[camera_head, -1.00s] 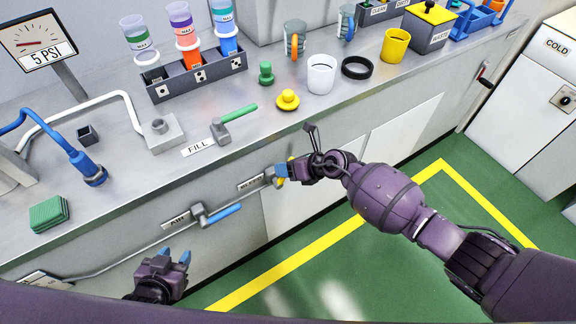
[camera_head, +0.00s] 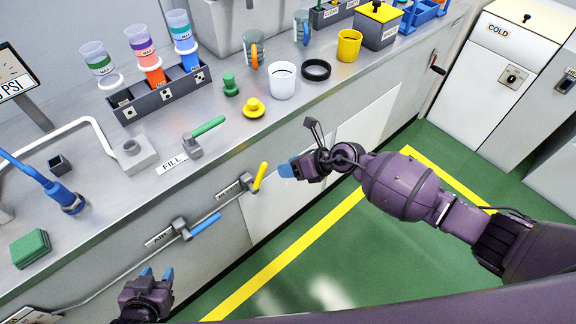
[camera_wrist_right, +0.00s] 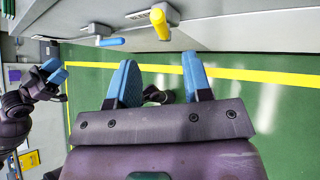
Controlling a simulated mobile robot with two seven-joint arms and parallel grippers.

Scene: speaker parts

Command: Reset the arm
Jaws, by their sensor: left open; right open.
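My right gripper (camera_head: 290,170) is in front of the counter's front panel, to the right of the yellow valve handle (camera_head: 260,177) and apart from it. In the right wrist view my right gripper (camera_wrist_right: 160,82) has its two blue fingertips spread, with nothing between them. The yellow handle (camera_wrist_right: 160,22) and the blue handle (camera_wrist_right: 111,42) lie beyond the fingers there. My left gripper (camera_head: 156,274) is at the lower left, below the blue valve handle (camera_head: 206,224), with its blue fingertips apart and empty. It also shows at the left of the right wrist view (camera_wrist_right: 57,75).
The counter (camera_head: 225,130) holds a rack of cups (camera_head: 160,95), a green-handled fill valve (camera_head: 207,127), a white cup (camera_head: 283,82) and a yellow cup (camera_head: 349,45). A cold cabinet (camera_head: 500,85) stands at right. The green floor (camera_head: 330,260) is clear.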

